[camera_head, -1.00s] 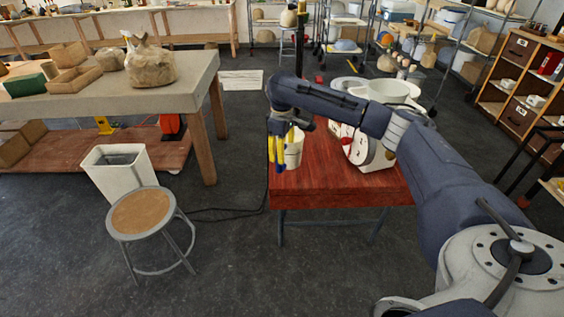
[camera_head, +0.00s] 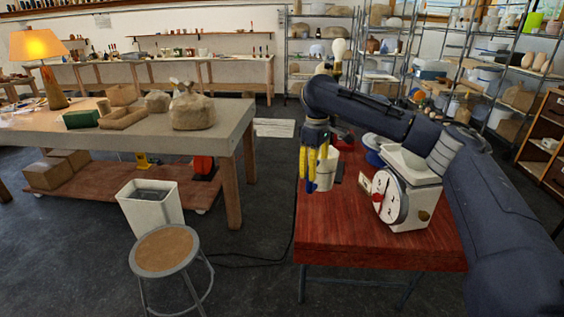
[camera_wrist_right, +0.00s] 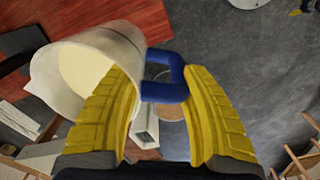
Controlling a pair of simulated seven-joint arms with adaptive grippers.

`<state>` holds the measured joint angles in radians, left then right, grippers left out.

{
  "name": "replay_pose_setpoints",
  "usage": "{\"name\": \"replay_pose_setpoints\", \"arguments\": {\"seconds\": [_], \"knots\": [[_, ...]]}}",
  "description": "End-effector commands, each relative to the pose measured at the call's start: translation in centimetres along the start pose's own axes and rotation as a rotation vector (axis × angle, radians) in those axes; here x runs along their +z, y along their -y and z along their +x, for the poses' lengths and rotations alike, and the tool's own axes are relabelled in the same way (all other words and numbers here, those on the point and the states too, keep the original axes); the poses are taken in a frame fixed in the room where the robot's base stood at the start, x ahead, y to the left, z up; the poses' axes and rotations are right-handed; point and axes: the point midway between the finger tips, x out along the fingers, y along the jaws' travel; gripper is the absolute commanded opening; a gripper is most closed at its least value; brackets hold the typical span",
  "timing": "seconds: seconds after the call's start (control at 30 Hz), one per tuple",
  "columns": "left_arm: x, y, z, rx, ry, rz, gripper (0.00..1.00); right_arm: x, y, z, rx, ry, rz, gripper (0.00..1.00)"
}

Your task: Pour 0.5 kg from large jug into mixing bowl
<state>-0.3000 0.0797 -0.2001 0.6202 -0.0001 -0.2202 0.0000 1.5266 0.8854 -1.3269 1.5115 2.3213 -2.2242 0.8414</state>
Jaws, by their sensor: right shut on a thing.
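The large jug (camera_head: 327,172) is off-white with a blue handle (camera_wrist_right: 165,76). My right gripper (camera_head: 317,186) has yellow fingers and is shut on the handle, with the jug beside them, over the left part of the red table. The jug fills the upper left of the right wrist view (camera_wrist_right: 85,75); its inside is pale cream, and I cannot tell the content level. A blue bowl (camera_head: 373,153) stands behind the scale, partly hidden by my arm. I cannot tell whether this is the mixing bowl. My left gripper is not in view.
A white dial scale (camera_head: 408,195) with a pale pan stands on the red table (camera_head: 360,245), right of the jug. A dark flat item lies behind the jug. A stool (camera_head: 165,250) and white bin (camera_head: 150,208) stand at left. The table's front is clear.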

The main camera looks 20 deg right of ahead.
Motion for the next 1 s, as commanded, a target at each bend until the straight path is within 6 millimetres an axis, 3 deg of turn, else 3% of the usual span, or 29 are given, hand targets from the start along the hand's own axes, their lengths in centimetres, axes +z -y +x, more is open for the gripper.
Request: {"name": "replay_pose_setpoints", "arguments": {"seconds": [0.33,0.47,0.67,1.0], "knots": [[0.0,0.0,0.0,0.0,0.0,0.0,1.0,-0.5,0.4,-0.7,0.001,-0.003,0.147,0.0],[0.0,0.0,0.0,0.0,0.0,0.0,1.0,-1.0,2.0,-0.4,0.002,-0.002,0.274,0.0],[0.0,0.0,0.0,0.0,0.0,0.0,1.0,-1.8,6.5,0.8,0.001,-0.003,0.459,0.0],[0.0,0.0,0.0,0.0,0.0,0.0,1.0,-1.2,16.8,3.9,0.001,-0.002,0.655,0.0]]}}
